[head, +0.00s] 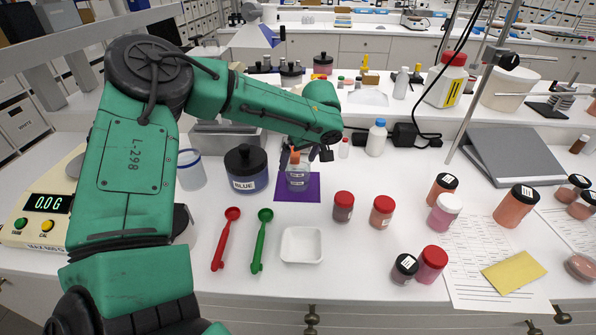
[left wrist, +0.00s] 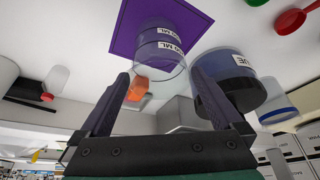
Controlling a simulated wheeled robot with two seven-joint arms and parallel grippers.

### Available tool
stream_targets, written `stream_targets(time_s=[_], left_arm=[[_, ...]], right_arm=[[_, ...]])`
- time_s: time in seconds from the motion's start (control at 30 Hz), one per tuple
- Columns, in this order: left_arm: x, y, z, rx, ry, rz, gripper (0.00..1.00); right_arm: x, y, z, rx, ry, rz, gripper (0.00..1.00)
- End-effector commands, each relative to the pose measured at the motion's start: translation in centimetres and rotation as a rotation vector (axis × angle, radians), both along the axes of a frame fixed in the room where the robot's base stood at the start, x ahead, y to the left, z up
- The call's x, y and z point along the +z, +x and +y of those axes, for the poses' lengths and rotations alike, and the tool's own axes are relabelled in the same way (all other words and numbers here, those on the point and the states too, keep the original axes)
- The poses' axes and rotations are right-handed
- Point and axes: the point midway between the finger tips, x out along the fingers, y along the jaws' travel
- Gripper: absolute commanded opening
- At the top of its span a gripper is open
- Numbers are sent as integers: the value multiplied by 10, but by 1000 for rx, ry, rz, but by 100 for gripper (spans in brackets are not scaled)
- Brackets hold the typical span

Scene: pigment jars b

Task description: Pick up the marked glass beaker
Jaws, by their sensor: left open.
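The marked glass beaker (head: 298,180) stands upright on a purple mat (head: 283,193), with white labels and a bluish tint. In the left wrist view the beaker (left wrist: 160,48) shows in front of my fingers, its labels reading ML. My left gripper (head: 304,156) is open at the beaker's upper part in the head view. In the left wrist view its two fingers (left wrist: 160,78) are spread with the beaker's near end around the gap between their tips. An orange piece (left wrist: 138,88) shows by one finger. Whether the fingers touch the glass I cannot tell. My right gripper is not in view.
A black-lidded BLUE jar (head: 246,170) stands close left of the beaker, with a clear blue-rimmed container (head: 191,172) beyond it. Red-lidded jars (head: 343,206) stand to the right. A white dish (head: 302,245), a green scoop (head: 262,240) and a red scoop (head: 226,238) lie in front.

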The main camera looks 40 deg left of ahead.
Motion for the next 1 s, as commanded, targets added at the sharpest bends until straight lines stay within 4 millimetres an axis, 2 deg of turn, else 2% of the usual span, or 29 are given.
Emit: stream_targets(time_s=[0.23,0.27,0.3,0.37,0.5,0.8,0.93,1.0], left_arm=[[-7,1,3,1,1,-2,100],[-7,1,3,1,1,-2,92],[-7,1,3,0,1,-1,77],[-7,1,3,0,1,-1,54],[-7,1,3,0,1,-1,1],[-3,2,3,0,1,-4,0],[10,2,3,0,1,-5,0],[24,2,3,0,0,-7,0]], right_arm=[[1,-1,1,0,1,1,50],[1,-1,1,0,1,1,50],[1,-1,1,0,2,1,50],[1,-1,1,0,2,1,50],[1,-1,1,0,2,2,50],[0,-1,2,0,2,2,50],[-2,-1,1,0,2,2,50],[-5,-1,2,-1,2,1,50]])
